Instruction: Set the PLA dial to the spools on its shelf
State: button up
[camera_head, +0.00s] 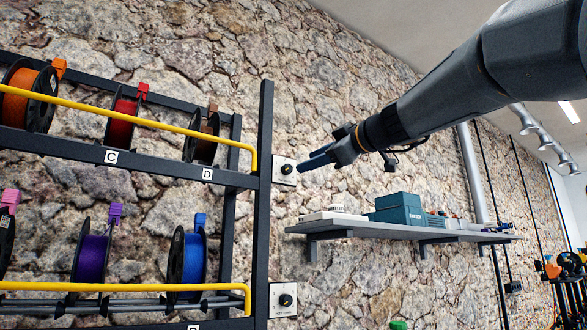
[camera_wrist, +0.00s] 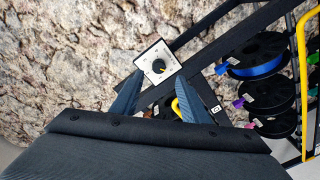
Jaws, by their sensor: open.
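The upper dial (camera_head: 284,170), a black knob on a white plate, is at the rack post's right side in the head view. A similar lower dial (camera_head: 283,300) is below it. I cannot read either plate, nor which is PLA. The wrist view shows one white-plated dial (camera_wrist: 157,65) beyond my fingertips; its markings are too small to read. My gripper (camera_head: 308,160) is open with dark blue fingers, just right of the upper dial. In the wrist view, my gripper's fingers (camera_wrist: 155,88) are spread and empty. The upper shelf holds an orange spool (camera_head: 15,100), a red spool (camera_head: 120,122) and a brown spool (camera_head: 207,135).
The lower shelf shows a purple spool (camera_head: 92,256) and a blue spool (camera_head: 193,258). Yellow rails (camera_head: 130,115) run along the shelf fronts. A grey wall shelf (camera_head: 350,229) with a teal box (camera_head: 400,208) is right of the rack, below my arm. Bare stone wall lies between.

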aim_at(289, 168)
jog(key=shift+r+p+x, duration=0.1)
jog(key=shift+p+x, duration=1)
jog(key=shift+x, duration=0.8)
jog(key=shift+r+p+x, duration=0.15)
jog(key=shift+p+x, duration=0.95)
jog(key=shift+x, duration=0.8)
jog(key=shift+a, duration=0.1)
jog(key=shift+f, duration=0.1)
grip_shut()
